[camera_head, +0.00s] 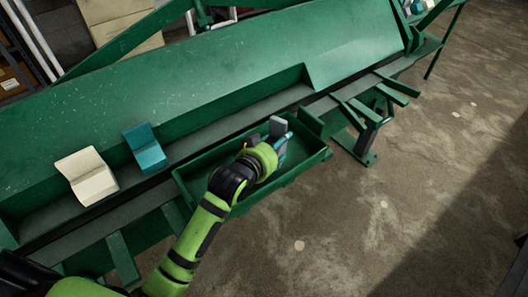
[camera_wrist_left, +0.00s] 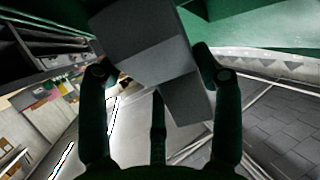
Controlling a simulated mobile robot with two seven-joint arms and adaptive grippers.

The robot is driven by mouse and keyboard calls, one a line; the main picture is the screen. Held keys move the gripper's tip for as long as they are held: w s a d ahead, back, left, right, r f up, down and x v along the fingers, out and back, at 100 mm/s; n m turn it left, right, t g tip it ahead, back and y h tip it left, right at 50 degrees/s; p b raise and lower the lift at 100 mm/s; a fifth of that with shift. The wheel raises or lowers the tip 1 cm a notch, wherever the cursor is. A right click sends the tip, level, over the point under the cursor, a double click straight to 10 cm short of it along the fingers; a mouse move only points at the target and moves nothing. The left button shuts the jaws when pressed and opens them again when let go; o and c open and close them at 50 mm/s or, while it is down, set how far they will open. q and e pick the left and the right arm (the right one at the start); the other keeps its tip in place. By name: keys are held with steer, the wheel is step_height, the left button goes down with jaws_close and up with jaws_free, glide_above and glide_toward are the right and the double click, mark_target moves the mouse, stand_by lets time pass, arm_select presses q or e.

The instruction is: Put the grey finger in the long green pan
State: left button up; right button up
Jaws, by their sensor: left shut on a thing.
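The grey finger (camera_head: 277,126) is an angular block. My left gripper (camera_head: 281,143) is shut on it and holds it over the long green pan (camera_head: 311,160). The pan is a long open tray at the front of the green machine. My left arm hides part of the pan's floor and near wall. I cannot tell whether the finger touches the pan. My right gripper is not in view.
A cream finger (camera_head: 87,176) and a teal finger (camera_head: 145,148) lie on the machine's ledge, left of the pan. The large green machine (camera_head: 190,85) rises behind. Green bars (camera_head: 364,112) stick out to the right of the pan. Concrete floor (camera_head: 400,200) is open in front.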

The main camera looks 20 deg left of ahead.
arm_select(q)
steer(key=shift+w+a+f+p, duration=0.1)
steer(key=shift+w+a+f, duration=0.35)
steer(key=shift+f, duration=0.6)
steer(key=shift+w+a+f+p, duration=0.2)
steer(key=shift+a+f, duration=0.5)
steer(key=shift+f, duration=0.4)
steer(key=shift+w+a+f+p, duration=0.1)
steer(key=shift+w+a+f, duration=0.35)
steer(key=shift+f, duration=0.6)
steer(key=shift+s+a, duration=0.1)
steer(key=shift+s, duration=0.05)
steer(key=o, duration=1)
steer(key=shift+b+v, duration=0.4)
steer(key=shift+v, duration=3.35)
